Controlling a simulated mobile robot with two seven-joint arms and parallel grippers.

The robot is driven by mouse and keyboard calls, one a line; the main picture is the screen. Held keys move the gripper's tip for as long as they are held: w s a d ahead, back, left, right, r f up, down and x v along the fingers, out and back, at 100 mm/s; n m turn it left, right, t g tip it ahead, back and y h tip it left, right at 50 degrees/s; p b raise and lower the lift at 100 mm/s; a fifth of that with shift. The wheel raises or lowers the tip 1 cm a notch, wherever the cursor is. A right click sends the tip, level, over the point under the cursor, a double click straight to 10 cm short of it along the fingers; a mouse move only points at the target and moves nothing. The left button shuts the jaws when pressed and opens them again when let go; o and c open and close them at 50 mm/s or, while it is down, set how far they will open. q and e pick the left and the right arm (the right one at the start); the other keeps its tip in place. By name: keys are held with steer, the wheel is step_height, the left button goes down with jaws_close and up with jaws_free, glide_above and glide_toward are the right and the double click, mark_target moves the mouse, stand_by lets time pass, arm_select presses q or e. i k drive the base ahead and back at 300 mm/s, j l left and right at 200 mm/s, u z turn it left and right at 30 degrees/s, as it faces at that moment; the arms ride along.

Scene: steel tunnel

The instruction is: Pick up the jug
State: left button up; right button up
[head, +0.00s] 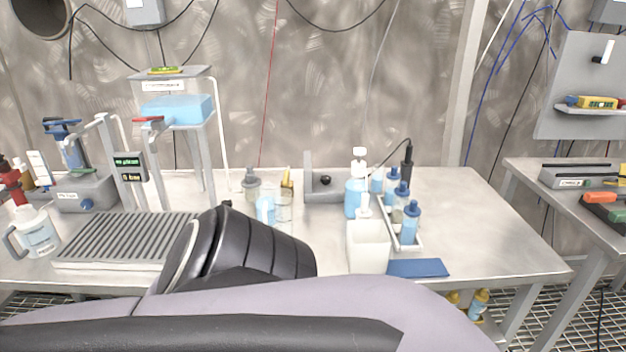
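A white jug (37,234) with a grey handle on its left side and a printed label stands upright at the left end of the steel table (460,215). It is left of a ribbed grey rack (125,240). A large grey and black link of my own arm crosses the bottom of the head view and hides the table's front middle. Neither of my grippers shows, so I cannot see where they are relative to the jug. Nothing visible touches the jug.
A stand with a blue block (177,109) rises behind the rack. The table's right end is clear.

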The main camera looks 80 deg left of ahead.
mark_target(262, 194)
steer(key=k+j+u, duration=0.1)
steer(key=u, duration=2.6)
steer(key=j+z, duration=0.15)
steer(key=z, duration=0.2)
steer(key=j+z, duration=0.15)
steer(key=z, duration=0.2)
steer(key=j+z, duration=0.1)
steer(key=z, duration=0.25)
steer(key=k+j+z, duration=0.45)
steer(key=j, duration=0.15)
